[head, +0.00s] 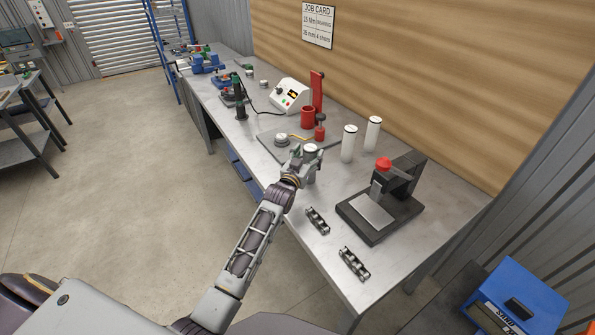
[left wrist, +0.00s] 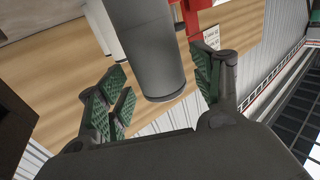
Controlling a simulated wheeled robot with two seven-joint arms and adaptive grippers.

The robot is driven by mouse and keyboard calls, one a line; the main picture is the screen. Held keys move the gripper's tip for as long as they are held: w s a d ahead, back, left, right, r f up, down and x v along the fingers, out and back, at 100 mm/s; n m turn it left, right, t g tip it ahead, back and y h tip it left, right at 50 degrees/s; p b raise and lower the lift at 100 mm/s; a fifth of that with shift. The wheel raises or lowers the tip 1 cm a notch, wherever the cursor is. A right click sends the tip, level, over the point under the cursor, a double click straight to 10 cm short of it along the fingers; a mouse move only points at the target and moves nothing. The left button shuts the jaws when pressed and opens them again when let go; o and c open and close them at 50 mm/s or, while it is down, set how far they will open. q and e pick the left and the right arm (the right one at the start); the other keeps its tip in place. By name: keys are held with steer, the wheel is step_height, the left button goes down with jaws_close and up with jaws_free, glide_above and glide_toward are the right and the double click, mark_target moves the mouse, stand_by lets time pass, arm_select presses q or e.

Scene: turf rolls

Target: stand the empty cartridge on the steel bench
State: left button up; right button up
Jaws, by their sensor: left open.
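A grey cylinder with a pale top (head: 312,150), which looks like the empty cartridge, is upright at the steel bench (head: 275,158), partly hidden behind my left gripper (head: 304,158). In the left wrist view the grey cylinder (left wrist: 148,45) lies between the spread green-padded fingers of my left gripper (left wrist: 165,88). The fingers are open, with visible gaps on both sides. Whether its base touches the bench is hidden. Two white cartridges (head: 349,144) (head: 373,133) stand farther back on the bench. My right gripper is out of view.
A black press with a red knob (head: 384,164) stands right of the gripper. Two dark slotted racks (head: 318,220) (head: 354,263) lie near the front edge. A red cup (head: 308,117), red stand (head: 318,95) and white controller (head: 291,95) are behind. Bare bench lies between racks and white cartridges.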

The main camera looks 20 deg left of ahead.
arm_select(q)
steer(key=s+b, duration=0.1)
steer(key=s, duration=1)
steer(key=shift+s+a, duration=0.2)
steer(key=shift+a, duration=0.2)
steer(key=shift+r, duration=0.1)
